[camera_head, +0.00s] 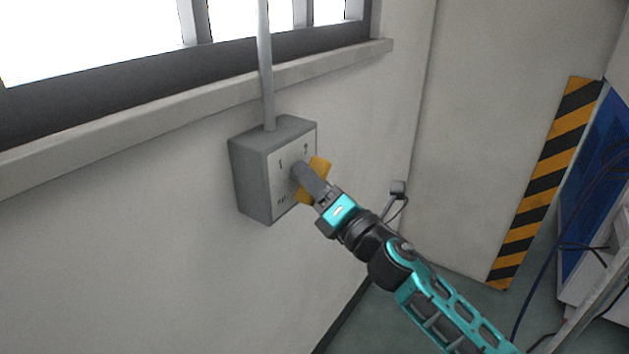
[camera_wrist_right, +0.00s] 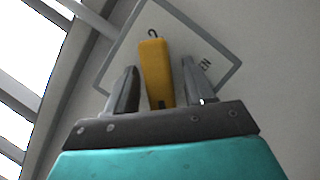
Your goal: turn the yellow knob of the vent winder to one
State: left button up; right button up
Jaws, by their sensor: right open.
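The vent winder is a grey box (camera_head: 252,178) on the wall below the window, with a light front plate carrying dark marks. Its yellow knob (camera_head: 320,167) sits on that plate, partly hidden by my right gripper (camera_head: 299,172). In the right wrist view the yellow knob (camera_wrist_right: 155,72) stands between the two fingers of my right gripper (camera_wrist_right: 156,85), with a gap on each side. The gripper is open around the knob. A mark shows just past the knob's far end. My left gripper is not in view.
A grey conduit (camera_head: 265,70) runs up from the box past the window sill (camera_head: 150,118). A black-and-orange striped strip (camera_head: 545,185) and blue-and-white equipment (camera_head: 590,200) with cables stand at the right. The wall left of the box is clear.

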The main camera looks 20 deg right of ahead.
jog(key=b+v, duration=0.3)
jog(key=v, duration=1)
